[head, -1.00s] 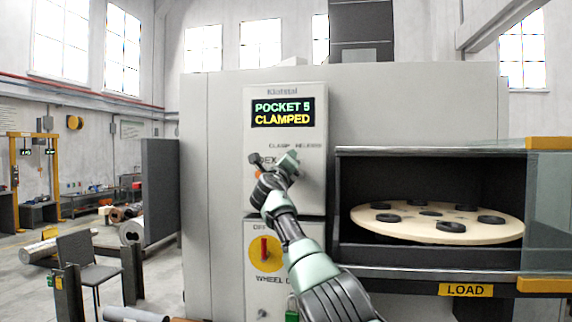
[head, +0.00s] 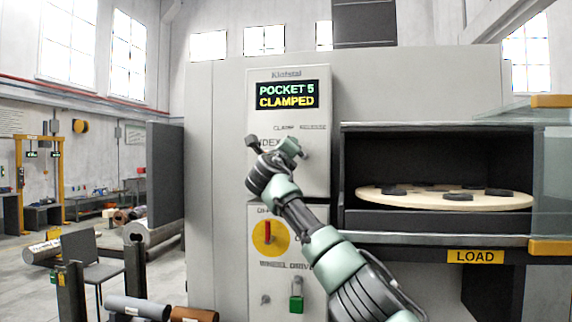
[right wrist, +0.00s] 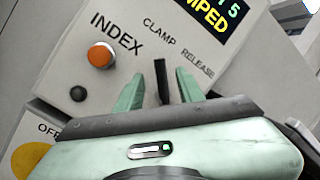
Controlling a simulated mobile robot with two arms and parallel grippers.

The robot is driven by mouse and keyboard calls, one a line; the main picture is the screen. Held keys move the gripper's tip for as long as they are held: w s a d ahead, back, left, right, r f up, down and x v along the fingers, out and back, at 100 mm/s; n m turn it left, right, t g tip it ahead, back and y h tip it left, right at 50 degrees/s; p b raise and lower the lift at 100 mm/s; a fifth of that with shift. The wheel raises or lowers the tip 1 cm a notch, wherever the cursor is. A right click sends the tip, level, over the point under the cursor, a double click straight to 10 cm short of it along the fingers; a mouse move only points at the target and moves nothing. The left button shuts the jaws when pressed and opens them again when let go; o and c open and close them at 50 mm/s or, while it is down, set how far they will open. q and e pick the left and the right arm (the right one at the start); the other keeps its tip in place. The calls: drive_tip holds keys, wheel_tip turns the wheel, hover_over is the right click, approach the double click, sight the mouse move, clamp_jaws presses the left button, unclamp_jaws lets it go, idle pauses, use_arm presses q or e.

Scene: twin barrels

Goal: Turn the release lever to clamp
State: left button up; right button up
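The release lever (right wrist: 161,82) is a dark upright bar in the right wrist view, below the CLAMP and RELEASE labels. Its upper end points toward the CLAMP side. My right gripper (right wrist: 158,92) has one green finger on each side of the lever, with visible gaps, so it is open around it. In the head view my right gripper (head: 290,147) is at the panel, and the lever is mostly hidden or too small to make out. The display (head: 287,95) reads POCKET 5 CLAMPED. My left gripper is not in view.
An orange INDEX button (right wrist: 100,55) sits left of the lever. Below are a red-and-yellow switch (head: 268,238) and a green padlock (head: 296,303). The load opening, with a round wheel (head: 375,199) carrying dark pieces, is at right. A metal ledge (head: 430,240) juts out below it.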

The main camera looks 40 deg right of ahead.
drive_tip(key=shift+v, duration=0.95)
